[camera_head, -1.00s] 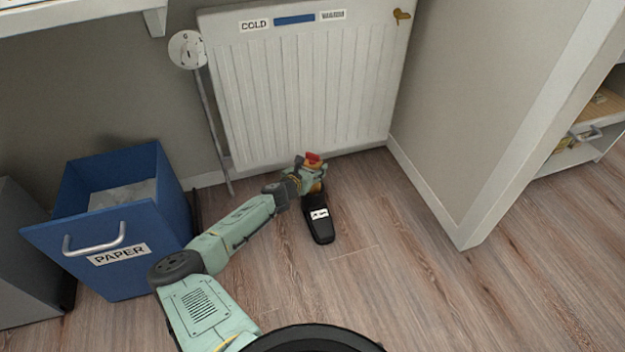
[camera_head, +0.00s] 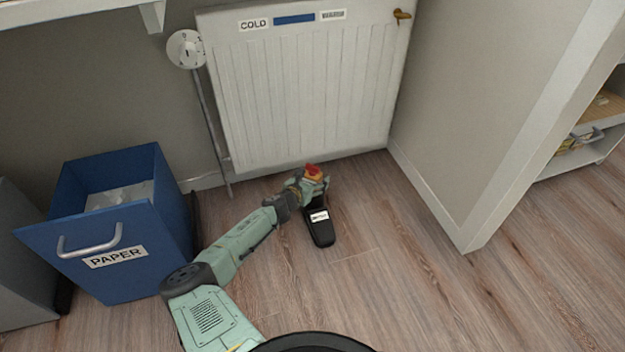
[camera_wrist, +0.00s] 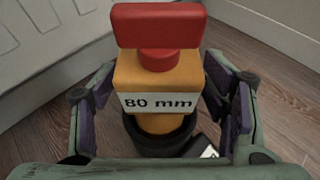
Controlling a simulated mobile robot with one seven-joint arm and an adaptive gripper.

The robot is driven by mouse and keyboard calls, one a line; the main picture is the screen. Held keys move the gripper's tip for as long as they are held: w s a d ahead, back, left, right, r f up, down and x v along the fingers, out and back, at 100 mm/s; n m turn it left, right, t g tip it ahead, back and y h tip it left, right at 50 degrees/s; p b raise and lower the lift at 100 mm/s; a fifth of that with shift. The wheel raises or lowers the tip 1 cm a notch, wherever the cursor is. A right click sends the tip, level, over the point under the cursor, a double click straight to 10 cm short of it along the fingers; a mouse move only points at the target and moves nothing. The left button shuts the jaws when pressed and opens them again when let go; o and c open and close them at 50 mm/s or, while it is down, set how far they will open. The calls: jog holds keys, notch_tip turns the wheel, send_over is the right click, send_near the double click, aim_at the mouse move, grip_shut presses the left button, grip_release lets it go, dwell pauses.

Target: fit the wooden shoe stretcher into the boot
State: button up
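The wooden shoe stretcher (camera_wrist: 152,72) has an orange-brown block marked "80 mm" and a red T-shaped handle. It stands upright with its lower end inside the dark opening of the boot (camera_wrist: 165,138). In the head view the black boot (camera_head: 319,230) stands on the floor with a white label, and the stretcher (camera_head: 312,171) shows at its top. My gripper (camera_wrist: 165,105) is open around the stretcher, one finger on each side with narrow gaps to the block. How deep the stretcher sits is hidden by the boot's rim.
A white radiator (camera_head: 300,95) stands behind the boot. A blue paper bin (camera_head: 150,245) stands at the left, beside my arm. A wall end (camera_head: 480,130) and shelf (camera_head: 590,150) are at the right. The wooden floor in front and right of the boot is clear.

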jog(key=shift+r, duration=0.25)
jog(key=p+v, duration=0.4)
jog(key=v, duration=0.8)
jog(key=shift+f, duration=0.2)
jog(key=shift+a, duration=0.1)
